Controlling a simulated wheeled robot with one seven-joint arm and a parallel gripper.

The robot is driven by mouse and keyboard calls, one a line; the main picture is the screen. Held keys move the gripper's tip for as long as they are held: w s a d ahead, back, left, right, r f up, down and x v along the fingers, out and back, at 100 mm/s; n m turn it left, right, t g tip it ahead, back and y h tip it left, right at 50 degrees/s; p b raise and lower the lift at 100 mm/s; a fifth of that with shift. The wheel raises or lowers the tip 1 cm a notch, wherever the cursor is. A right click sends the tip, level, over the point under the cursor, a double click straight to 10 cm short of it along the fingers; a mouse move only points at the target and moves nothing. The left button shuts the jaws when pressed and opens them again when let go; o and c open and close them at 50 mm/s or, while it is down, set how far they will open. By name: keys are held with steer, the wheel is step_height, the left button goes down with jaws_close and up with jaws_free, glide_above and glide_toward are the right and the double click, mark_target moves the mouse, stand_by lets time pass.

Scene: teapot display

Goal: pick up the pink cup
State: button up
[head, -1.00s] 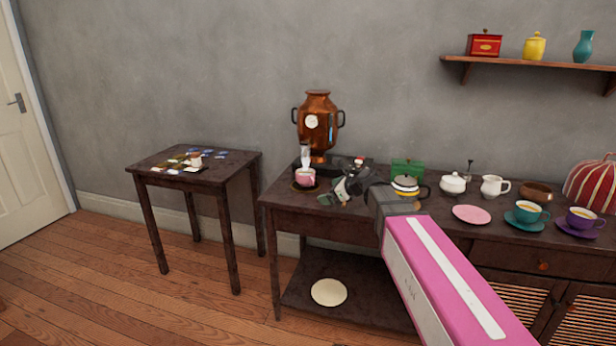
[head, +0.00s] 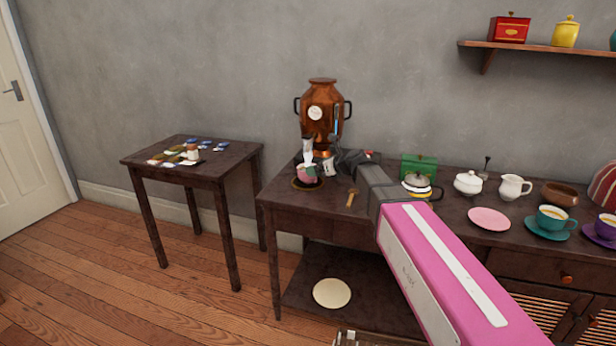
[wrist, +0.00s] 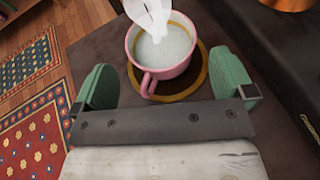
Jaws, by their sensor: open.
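The pink cup (head: 307,174) stands on a dark round coaster with a gold rim (head: 296,186), under the spout of the copper samovar (head: 322,112) in the head view. In the wrist view the pink cup (wrist: 160,58) holds pale liquid, and its handle points toward my gripper. My gripper (wrist: 166,82) is open, with one green finger on each side of the handle and nothing held. A white stream or vapour covers part of the cup's far rim. In the head view my gripper (head: 317,170) is beside the cup, partly hidden by my wrist.
A wooden-handled tool (head: 351,197) lies on the dark table right of the cup. A small table (head: 165,176) with cards is at the left.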

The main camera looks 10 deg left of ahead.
mark_target(301, 169)
steer(key=shift+x, duration=2.8)
steer(key=shift+r, duration=0.1)
steer(key=c, duration=0.8)
